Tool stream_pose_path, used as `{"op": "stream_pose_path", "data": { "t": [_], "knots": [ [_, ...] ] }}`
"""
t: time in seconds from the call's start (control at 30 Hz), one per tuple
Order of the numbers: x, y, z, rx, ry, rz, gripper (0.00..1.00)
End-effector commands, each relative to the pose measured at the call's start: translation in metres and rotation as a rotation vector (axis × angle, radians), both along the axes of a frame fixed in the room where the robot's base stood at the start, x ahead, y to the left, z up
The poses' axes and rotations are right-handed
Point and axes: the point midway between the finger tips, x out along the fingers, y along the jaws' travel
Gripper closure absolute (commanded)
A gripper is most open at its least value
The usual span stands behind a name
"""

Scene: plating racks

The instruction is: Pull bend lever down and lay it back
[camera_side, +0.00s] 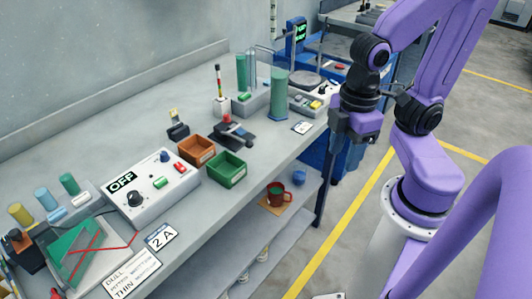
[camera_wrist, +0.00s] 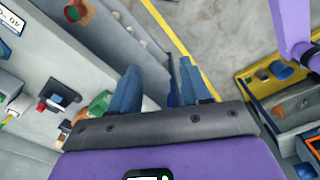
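I cannot tell for certain which part is the bend lever. A small dark fixture (camera_side: 234,131) with a red part sits on the bench behind the green bin. A black block with a pale upright piece (camera_side: 177,127) stands to the left. My gripper (camera_side: 352,138) is off the bench's right front edge, well away from these. In the wrist view its two blue fingers (camera_wrist: 158,88) are spread, with nothing between them.
An orange bin (camera_side: 197,150) and green bin (camera_side: 227,169) sit near the fixture. A control box marked OFF (camera_side: 150,187) is at left.

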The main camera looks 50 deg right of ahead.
Motion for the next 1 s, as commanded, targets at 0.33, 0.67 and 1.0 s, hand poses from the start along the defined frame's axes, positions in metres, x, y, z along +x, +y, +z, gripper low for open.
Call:
{"op": "stream_pose_path", "data": {
  "t": [0.33, 0.67, 1.0],
  "knots": [
    [0.094, 0.023, 0.026, 0.034, 0.051, -0.383, 0.53],
    [0.209, -0.001, 0.047, 0.095, 0.101, -0.786, 0.53],
    [0.281, -0.049, 0.056, 0.151, 0.128, -1.052, 0.53]
  ]
}}
